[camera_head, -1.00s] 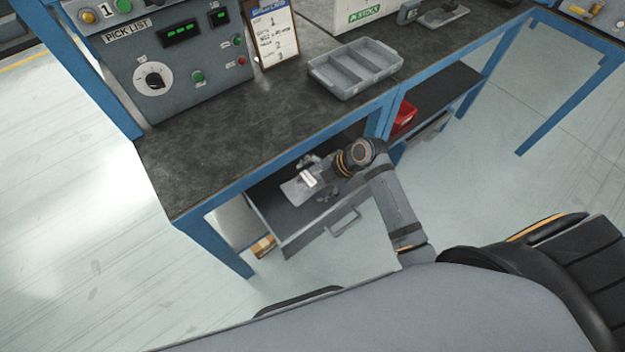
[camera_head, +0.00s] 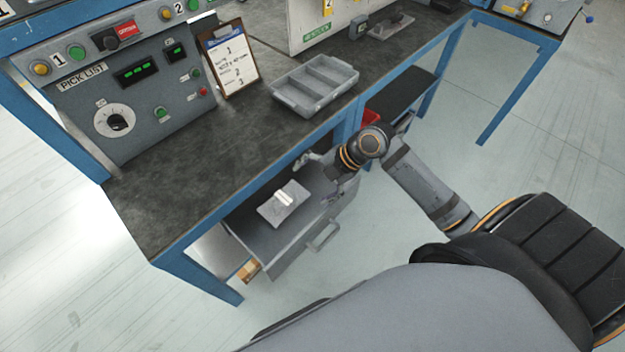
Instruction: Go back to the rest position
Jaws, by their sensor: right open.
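My right gripper (camera_head: 330,170) is at the far right side of the open drawer (camera_head: 291,262), just under the front edge of the bench. It is open, and its fingers are small and partly hidden by my own wrist. A grey flat piece (camera_head: 270,211) with a pale label (camera_head: 285,198) lies in the drawer, to the left of the gripper and apart from it. My right arm reaches in from the lower right. My left gripper is not in view.
The dark bench top (camera_head: 190,180) carries a panel, a clipboard (camera_head: 232,60) and a grey divided tray (camera_head: 314,88). The drawer handle (camera_head: 324,238) sticks out in front. A red bin (camera_head: 371,117) is on the shelf beside my arm. The floor at right is clear.

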